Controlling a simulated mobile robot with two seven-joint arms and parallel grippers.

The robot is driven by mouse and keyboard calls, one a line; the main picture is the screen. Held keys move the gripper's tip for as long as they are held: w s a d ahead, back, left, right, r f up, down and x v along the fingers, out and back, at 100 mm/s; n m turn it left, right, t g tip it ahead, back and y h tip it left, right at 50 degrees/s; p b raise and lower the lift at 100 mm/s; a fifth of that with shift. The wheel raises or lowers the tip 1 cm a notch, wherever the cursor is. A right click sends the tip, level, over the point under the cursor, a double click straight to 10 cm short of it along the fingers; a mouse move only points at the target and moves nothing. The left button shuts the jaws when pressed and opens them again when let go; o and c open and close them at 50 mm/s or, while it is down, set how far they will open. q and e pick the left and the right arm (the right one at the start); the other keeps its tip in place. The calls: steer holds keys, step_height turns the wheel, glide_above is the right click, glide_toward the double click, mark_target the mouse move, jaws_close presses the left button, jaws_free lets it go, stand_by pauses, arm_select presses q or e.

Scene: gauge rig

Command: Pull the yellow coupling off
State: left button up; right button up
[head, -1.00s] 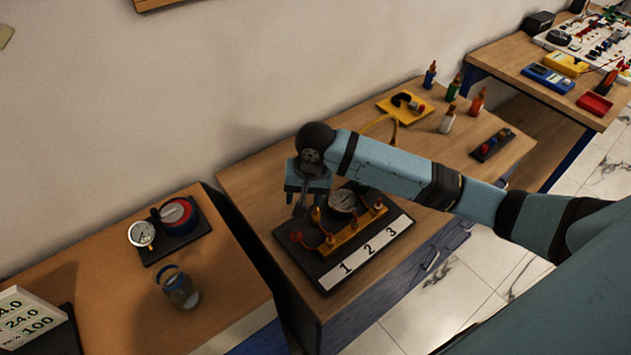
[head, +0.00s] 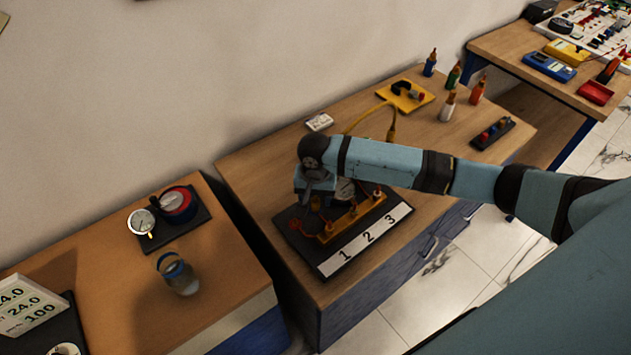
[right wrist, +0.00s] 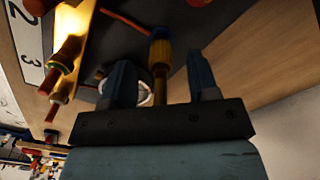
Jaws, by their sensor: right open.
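The black base board (head: 292,245) on the middle bench carries a brass manifold (head: 352,219) with several upright fittings and a strip numbered 1, 2, 3. A yellow-banded brass fitting, which looks like the yellow coupling (right wrist: 160,50), stands between my right gripper's fingers in the right wrist view. My right gripper (right wrist: 160,68) is open, with a visible gap to each finger. In the head view my right gripper (head: 314,196) is over the board's back left part, and its wrist and arm partly hide the gauge (head: 345,189). My left gripper is not in view.
A yellow hose (head: 368,113) and yellow plate (head: 405,96) lie behind my arm. Several bottles (head: 447,107) stand at the back right.

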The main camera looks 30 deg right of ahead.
steer(key=shift+f, duration=1.2)
jaws_close()
steer(key=shift+r, duration=0.2)
steer(key=shift+r+p, duration=2.4)
steer(key=shift+p, duration=0.7)
